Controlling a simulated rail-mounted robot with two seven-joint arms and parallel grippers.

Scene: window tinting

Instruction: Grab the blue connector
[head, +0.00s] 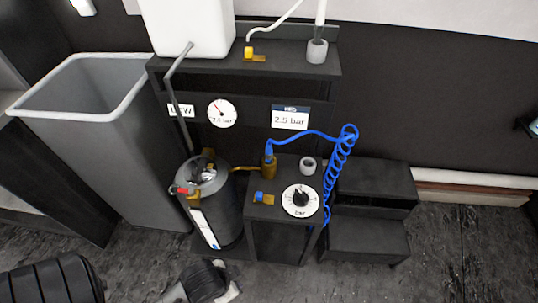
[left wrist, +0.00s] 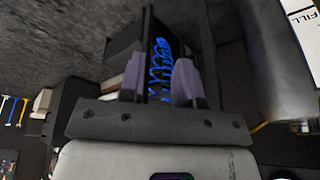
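The blue connector (head: 269,150) stands upright on a brass fitting (head: 269,169) at the back left of a low dark stand in the head view. A coiled blue hose (head: 341,165) runs from its top to the right and hangs down the stand's right side. In the left wrist view, my left gripper (left wrist: 158,80) is open, with nothing between its fingertips. The blue coil (left wrist: 158,65) shows beyond the fingers, apart from them. I cannot make out the connector there. My right gripper is in neither view.
A dark grey cylinder tank (head: 211,205) with a hose stands left of the connector. A pressure dial (head: 300,201), a grey cup (head: 308,164) and a small blue-tipped brass piece (head: 260,198) share the stand. A grey bin (head: 100,130) is at left, dark steps (head: 370,215) at right.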

